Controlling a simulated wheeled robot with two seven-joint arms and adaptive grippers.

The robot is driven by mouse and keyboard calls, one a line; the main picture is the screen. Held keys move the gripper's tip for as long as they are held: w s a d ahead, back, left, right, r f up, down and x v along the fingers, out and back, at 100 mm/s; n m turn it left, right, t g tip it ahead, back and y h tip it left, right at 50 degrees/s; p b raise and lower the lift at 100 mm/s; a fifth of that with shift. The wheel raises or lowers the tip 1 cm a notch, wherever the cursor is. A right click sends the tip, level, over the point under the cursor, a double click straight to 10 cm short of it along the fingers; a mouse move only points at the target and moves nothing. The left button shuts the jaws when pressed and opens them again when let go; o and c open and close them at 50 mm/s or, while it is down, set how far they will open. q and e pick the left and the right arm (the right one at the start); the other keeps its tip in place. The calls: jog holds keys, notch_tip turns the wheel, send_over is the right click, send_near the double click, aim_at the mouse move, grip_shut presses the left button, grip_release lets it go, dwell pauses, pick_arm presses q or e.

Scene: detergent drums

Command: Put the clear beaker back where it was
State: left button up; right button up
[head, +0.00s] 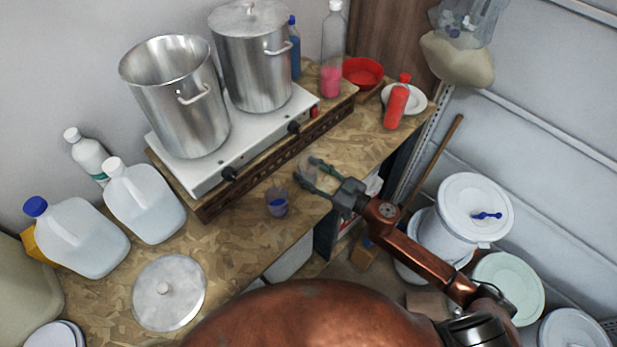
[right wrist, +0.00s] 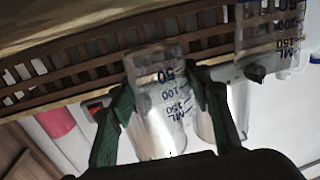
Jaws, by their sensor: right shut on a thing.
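A clear beaker (right wrist: 160,105) with dark volume marks stands between the fingers of my right gripper (right wrist: 163,85) in the right wrist view. The gripper is shut on it. In the head view my right gripper (head: 305,170) is over the front of the wooden bench, right of a second beaker. The held beaker shows only faintly there, and I cannot tell whether its base touches the bench. My left gripper is not in view.
A white hotplate (head: 205,180) with two steel pots (head: 180,100) stands on a slatted wooden stand behind the beakers. A red squeeze bottle (head: 397,103) and red bowl (head: 362,72) are at the bench's far end. A metal lid (head: 168,293) and jugs (head: 145,202) lie left.

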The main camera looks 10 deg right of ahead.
aim_at(316, 181)
jog(key=shift+f+b, duration=0.55)
jog(key=shift+f, duration=1.05)
jog(key=shift+f, duration=0.15)
jog(key=o, duration=1.2)
jog(key=shift+d, duration=0.1)
jog(key=v, duration=1.1)
jog(key=shift+s+d, duration=0.25)
jog(key=shift+s, duration=0.1)
